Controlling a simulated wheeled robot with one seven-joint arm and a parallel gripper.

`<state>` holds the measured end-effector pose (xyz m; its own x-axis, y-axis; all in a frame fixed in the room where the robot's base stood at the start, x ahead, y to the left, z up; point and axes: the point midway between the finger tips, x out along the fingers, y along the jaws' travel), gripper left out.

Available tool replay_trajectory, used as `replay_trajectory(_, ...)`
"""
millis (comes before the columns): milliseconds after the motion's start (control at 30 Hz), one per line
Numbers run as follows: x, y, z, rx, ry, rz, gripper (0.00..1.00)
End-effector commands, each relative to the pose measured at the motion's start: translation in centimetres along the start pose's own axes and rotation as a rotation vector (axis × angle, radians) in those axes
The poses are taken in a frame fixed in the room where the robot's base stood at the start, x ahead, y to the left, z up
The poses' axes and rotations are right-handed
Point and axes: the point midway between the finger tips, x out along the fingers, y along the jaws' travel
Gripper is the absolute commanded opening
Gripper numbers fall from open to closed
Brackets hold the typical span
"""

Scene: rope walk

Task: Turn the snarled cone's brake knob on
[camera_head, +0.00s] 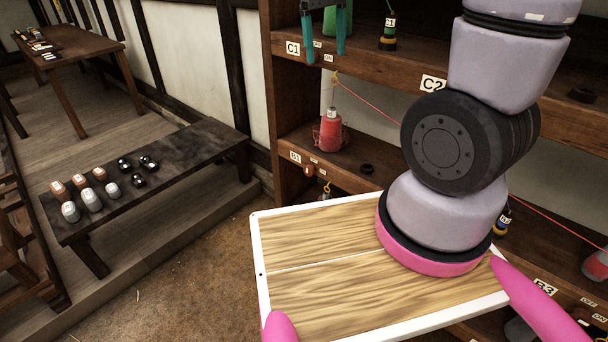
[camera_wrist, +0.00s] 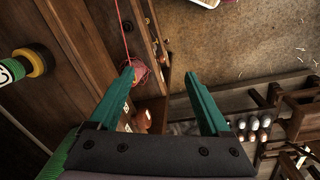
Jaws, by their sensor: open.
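The snarled cone (camera_head: 329,131) is red and stands on the middle shelf, with loose red thread tangled round its base. The red tangle (camera_wrist: 139,74) also shows in the wrist view, near the tip of the left finger. A small reddish brake knob (camera_head: 309,170) sits on the shelf front below the cone, between the B1 label and small setting labels; its setting is too small to tell. My gripper (camera_head: 324,50) has teal fingers and points down in front of the C1 shelf edge, above the cone. In the wrist view my gripper (camera_wrist: 162,88) is open and empty.
A red thread (camera_head: 370,102) runs from a hook above the cone, down to the right. A green cone (camera_head: 344,20) stands behind my gripper on the upper shelf. The shelf edge (camera_head: 300,62) lies close to the fingers. A low bench (camera_head: 180,160) holds several small items.

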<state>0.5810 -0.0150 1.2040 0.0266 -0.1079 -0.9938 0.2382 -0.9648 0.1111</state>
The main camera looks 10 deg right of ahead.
Motion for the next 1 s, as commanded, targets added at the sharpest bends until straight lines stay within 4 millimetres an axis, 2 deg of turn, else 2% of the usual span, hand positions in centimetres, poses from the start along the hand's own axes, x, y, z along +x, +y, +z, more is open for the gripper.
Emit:
replay_trajectory(33,1.9,-0.9,-1.0,-0.068,-0.059,0.040,0.81)
replay_trajectory(200,7.6,-3.2,-3.8,-0.288,-0.219,0.188,0.81)
replay_trajectory(500,18.6,-7.5,-6.8,-0.685,-0.476,0.496,0.81)
replay_trajectory(700,26.3,-10.3,-7.5,-0.950,-0.628,0.738,0.81)
replay_trajectory(1000,37.0,-13.3,-7.2,-1.318,-0.815,1.142,0.81)
